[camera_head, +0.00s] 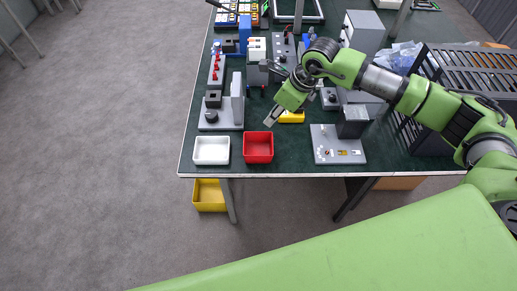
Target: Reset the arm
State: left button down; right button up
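My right arm comes in from the right side over the green-topped table (290,167). My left gripper and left arm are not in view.
A white tray (211,151) stands left of the red tray. A grey fixture plate (338,155) with small parts lies at right. Grey devices fill the table's rear. Open floor (95,150) is at left.

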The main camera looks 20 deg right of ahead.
jog(key=shift+v, duration=1.35)
